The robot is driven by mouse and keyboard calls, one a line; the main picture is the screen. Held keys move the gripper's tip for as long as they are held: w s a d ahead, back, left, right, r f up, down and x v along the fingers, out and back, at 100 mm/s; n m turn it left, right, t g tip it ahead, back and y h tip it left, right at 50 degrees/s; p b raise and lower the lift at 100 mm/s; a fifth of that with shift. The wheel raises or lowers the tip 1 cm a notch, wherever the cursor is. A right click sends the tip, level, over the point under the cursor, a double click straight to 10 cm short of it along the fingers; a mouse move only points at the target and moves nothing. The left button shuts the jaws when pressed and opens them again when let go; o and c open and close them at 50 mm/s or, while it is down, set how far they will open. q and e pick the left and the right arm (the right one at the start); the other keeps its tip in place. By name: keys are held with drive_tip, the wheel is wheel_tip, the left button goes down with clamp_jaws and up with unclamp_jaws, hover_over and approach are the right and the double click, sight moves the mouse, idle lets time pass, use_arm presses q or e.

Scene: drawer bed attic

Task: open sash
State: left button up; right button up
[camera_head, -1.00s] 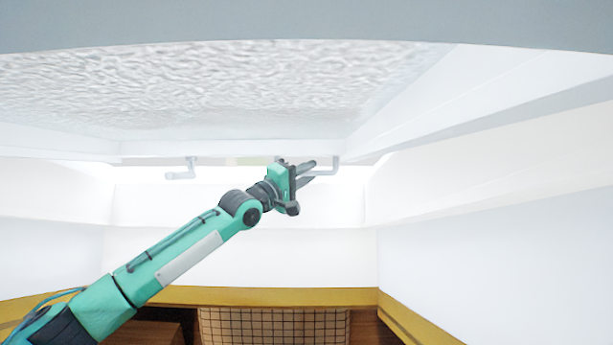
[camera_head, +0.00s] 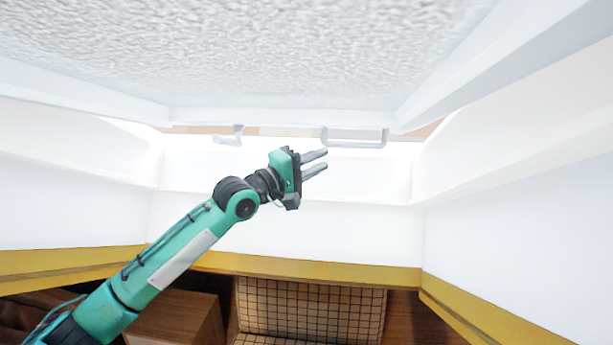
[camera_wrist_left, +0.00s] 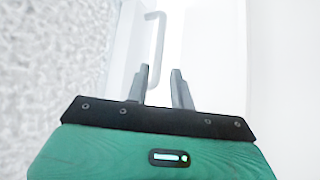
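The sash is a large pane of rippled glass (camera_head: 270,60) in a white frame (camera_head: 285,116), overhead in the head view. A white bar handle (camera_head: 355,143) hangs at its lower edge, right of centre. A smaller white catch (camera_head: 229,138) is on the left. My left gripper (camera_head: 325,158) is open and empty just below and left of the bar handle. In the left wrist view, the bar handle (camera_wrist_left: 155,45) stands beyond the open fingertips (camera_wrist_left: 160,70), with no clear contact. My right gripper is out of view.
White sloped walls (camera_head: 510,200) close in on both sides. A yellow-brown ledge (camera_head: 300,268) runs along the far wall. Below it are a checked cushion or basket (camera_head: 310,308) and a brown wooden box (camera_head: 180,318).

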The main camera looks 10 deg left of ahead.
use_arm(q)
drive_tip(key=shift+b+v, duration=0.3)
drive_tip(key=shift+v, duration=1.15)
drive_tip(key=shift+d, duration=0.1)
